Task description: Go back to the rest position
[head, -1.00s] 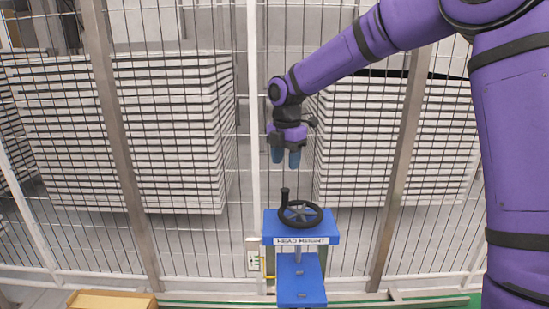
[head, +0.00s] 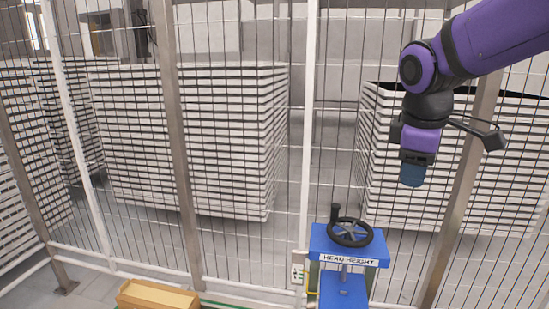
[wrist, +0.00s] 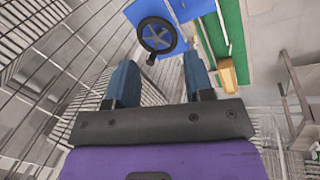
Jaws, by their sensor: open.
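My gripper (head: 413,174) hangs from my purple arm at the right of the head view, fingers pointing down, clear of everything. In the wrist view the two blue fingers (wrist: 160,80) stand apart with nothing between them. A black handwheel (head: 350,232) with a crank knob sits on a blue stand (head: 343,286) labelled HEAD HEIGHT. The handwheel also shows beyond the fingers in the wrist view (wrist: 157,36). My gripper is above and to the right of it in the head view, not touching it.
A wire mesh fence with metal posts (head: 177,130) runs behind the stand. Stacks of white trays (head: 190,140) stand beyond it. A tan box (head: 157,296) lies at the lower left. The air around my gripper looks free.

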